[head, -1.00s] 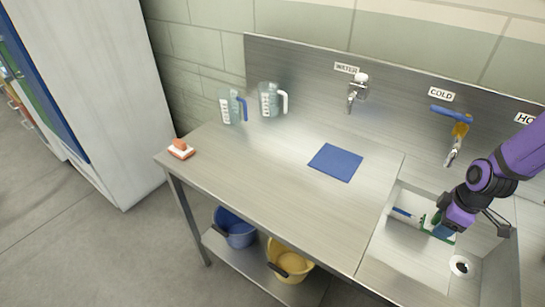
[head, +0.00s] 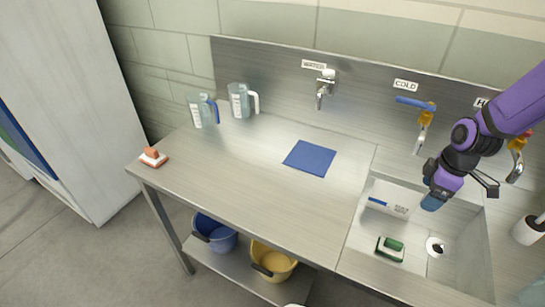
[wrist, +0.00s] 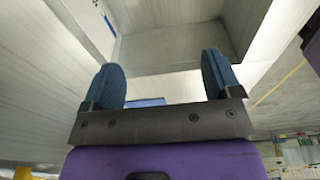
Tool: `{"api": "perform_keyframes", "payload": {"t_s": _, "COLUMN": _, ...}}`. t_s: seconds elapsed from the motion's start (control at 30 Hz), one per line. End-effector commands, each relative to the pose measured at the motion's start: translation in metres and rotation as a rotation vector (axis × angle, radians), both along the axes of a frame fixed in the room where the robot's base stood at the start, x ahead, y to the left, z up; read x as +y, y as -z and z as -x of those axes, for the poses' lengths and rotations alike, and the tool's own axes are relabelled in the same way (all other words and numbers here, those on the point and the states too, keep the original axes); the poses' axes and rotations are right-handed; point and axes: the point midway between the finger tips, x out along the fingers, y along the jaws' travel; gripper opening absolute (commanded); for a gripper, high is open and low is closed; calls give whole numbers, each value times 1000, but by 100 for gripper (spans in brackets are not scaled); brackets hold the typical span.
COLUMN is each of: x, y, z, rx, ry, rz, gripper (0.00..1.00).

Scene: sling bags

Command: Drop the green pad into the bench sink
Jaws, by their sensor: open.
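The green pad (head: 390,248) lies on the floor of the bench sink (head: 408,269), near its front left, with a white lower part showing. My gripper (head: 432,201) is above the sink, over its back part and apart from the pad. In the wrist view my gripper (wrist: 163,82) shows two blue fingertips spread wide with nothing between them. The pad cannot be made out in the wrist view.
A white box-like item with a blue stripe (head: 389,199) is at the sink's back left. The drain (head: 435,246) is right of the pad. The cold tap (head: 424,122) stands behind the sink.

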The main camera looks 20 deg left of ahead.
Motion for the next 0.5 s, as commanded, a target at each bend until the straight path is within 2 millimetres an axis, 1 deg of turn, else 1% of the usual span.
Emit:
{"api": "perform_keyframes", "payload": {"t_s": 0.03, "x": -2, "y": -9, "z": 0, "rx": -4, "ry": 2, "rz": 1, "gripper": 84}}
{"api": "perform_keyframes", "payload": {"t_s": 0.1, "x": -3, "y": -18, "z": 0, "rx": -4, "ry": 1, "rz": 1, "gripper": 84}}
{"api": "perform_keyframes", "payload": {"t_s": 0.2, "x": -4, "y": -27, "z": 0, "rx": -3, "ry": 1, "rz": 1, "gripper": 84}}
{"api": "perform_keyframes", "payload": {"t_s": 0.33, "x": -4, "y": -34, "z": 1, "rx": -1, "ry": 0, "rz": 0, "gripper": 84}}
{"api": "perform_keyframes", "payload": {"t_s": 0.5, "x": -4, "y": -35, "z": 1, "rx": 0, "ry": 0, "rz": 0, "gripper": 84}}
